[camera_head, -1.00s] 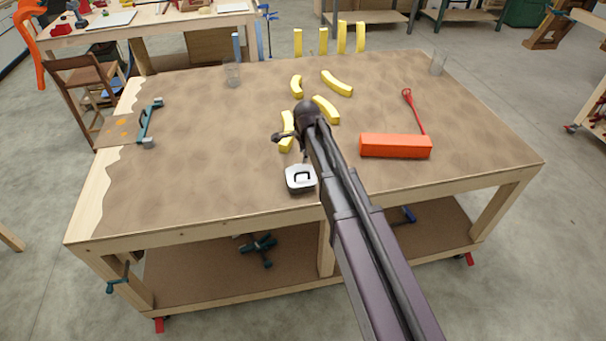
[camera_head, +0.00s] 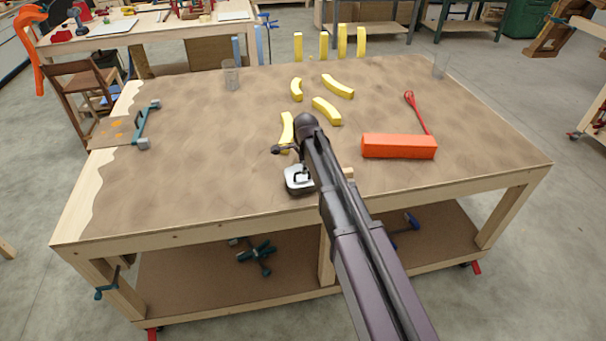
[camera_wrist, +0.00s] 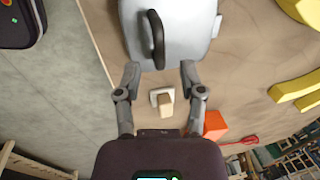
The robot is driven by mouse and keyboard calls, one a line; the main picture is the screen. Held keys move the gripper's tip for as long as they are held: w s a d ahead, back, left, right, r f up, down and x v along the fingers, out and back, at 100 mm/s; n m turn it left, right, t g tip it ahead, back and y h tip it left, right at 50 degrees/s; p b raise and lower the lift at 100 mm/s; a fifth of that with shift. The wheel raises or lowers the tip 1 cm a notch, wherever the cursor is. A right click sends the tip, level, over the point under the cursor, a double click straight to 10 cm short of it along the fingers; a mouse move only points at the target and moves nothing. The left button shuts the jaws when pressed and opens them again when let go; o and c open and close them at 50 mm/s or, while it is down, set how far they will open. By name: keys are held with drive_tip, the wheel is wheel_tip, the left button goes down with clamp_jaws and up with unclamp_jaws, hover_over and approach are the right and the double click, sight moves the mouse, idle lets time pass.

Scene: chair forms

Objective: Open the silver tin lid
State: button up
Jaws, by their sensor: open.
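The silver tin (camera_head: 292,187) stands near the front edge of the table, partly covered by my arm in the head view. In the wrist view the tin's pale rounded top (camera_wrist: 195,30) fills the upper middle, with a dark raised handle (camera_wrist: 155,38) on it. My gripper (camera_wrist: 160,68) is open, its two fingers spread on either side of the line of the handle, with the handle's near end close to the gap. Nothing is held between the fingers. The gripper's fingers are hard to make out in the head view, and the lid's seam is not visible.
Several yellow curved pieces (camera_head: 326,110) lie behind the tin. An orange block (camera_head: 398,146) and a red tool (camera_head: 417,112) lie to the right. A small wooden block (camera_wrist: 165,103) is near the tin.

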drive_tip(key=shift+w+f+b, duration=0.25)
drive_tip(key=shift+f+b, duration=0.6)
drive_tip(key=shift+f, duration=0.3)
clamp_jaws()
